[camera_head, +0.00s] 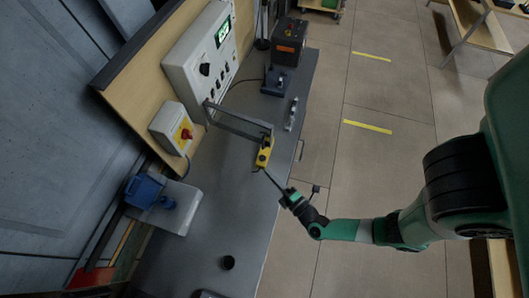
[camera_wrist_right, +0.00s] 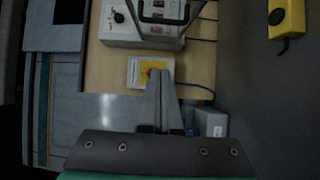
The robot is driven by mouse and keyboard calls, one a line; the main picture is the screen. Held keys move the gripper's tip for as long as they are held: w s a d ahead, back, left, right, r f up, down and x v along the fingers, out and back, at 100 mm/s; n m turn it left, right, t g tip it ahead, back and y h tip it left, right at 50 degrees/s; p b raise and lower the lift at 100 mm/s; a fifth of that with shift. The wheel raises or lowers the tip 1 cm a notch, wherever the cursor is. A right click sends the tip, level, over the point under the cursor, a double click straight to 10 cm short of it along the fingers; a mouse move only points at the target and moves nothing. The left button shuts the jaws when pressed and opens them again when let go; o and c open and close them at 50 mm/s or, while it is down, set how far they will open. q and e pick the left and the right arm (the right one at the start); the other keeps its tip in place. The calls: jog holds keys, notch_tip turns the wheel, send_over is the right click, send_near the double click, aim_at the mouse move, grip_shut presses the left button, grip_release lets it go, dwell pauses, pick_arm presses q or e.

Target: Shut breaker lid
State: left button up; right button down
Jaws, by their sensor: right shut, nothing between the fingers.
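The white breaker box (camera_head: 200,58) with a green display is mounted on the wooden back board; it also shows at the top of the right wrist view (camera_wrist_right: 118,30). Its grey-framed lid (camera_head: 238,122) stands open, sticking out from the box over the bench. In the right wrist view the lid's dark frame (camera_wrist_right: 163,20) crosses the front of the box. My right gripper (camera_head: 268,175) is shut and empty, out in front of the lid and near its outer end, apart from it. Its closed fingers (camera_wrist_right: 161,75) show below the lid frame. My left gripper is not in view.
A white switch box (camera_head: 172,120) with a red knob on yellow is beside the breaker box. A yellow device (camera_head: 264,152) with a black knob lies near my right fingers. A blue connector (camera_head: 145,190) is at left. The bench's near part (camera_head: 225,215) is mostly clear.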

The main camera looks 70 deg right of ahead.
jog(key=w+d+b, duration=0.2)
jog(key=w+d, duration=0.2)
jog(key=d, duration=0.3)
jog(key=shift+w+d+b, duration=0.3)
jog(key=shift+w+d, duration=0.05)
